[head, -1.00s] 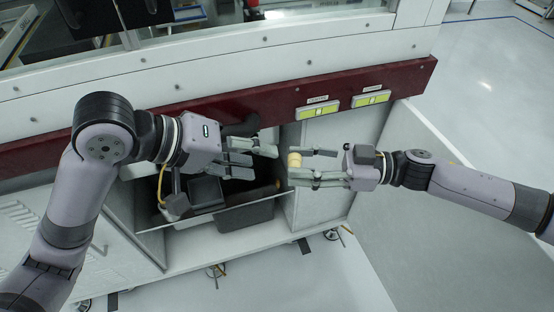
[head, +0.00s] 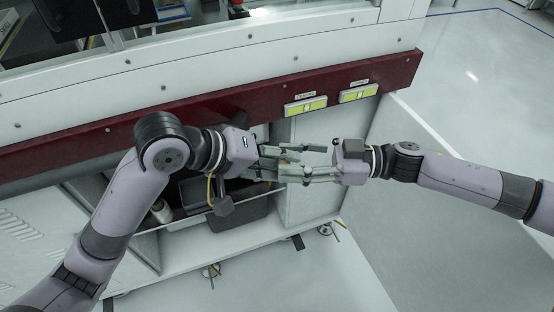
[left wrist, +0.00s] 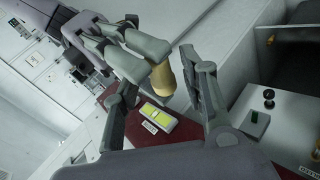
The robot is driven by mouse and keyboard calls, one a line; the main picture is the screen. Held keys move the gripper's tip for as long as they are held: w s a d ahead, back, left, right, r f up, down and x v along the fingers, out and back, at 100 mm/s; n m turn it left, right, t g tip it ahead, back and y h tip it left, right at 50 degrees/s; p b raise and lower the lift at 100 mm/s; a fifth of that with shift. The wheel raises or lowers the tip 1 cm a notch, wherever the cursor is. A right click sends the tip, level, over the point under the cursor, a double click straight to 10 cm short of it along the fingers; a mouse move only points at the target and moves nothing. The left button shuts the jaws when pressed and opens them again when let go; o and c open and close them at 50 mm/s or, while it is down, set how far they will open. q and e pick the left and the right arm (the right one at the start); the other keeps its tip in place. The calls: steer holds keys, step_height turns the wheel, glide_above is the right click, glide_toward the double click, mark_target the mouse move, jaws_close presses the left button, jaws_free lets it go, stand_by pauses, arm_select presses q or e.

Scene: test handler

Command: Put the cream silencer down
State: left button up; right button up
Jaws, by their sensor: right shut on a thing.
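The cream silencer (left wrist: 163,80) shows in the left wrist view as a short cream cylinder. My right gripper (left wrist: 150,50) comes in from the upper left there and is shut on it. My left gripper (left wrist: 162,95) is open, with its fingers on either side of the silencer and gaps visible. In the head view the fingers of my left gripper (head: 283,162) and right gripper (head: 300,164) overlap in front of the cabinet. The silencer is hidden behind fingers in that view.
A dark red rail (head: 225,110) runs along the machine front, with two yellow-green labelled panels (head: 305,105) on the machine. An open cabinet with a dark grey bin (head: 240,216) is below the grippers. The floor at the right is clear.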

arm_select(q)
jaws_close()
arm_select(e)
steer(key=o, duration=1)
steer(key=shift+d, duration=0.15)
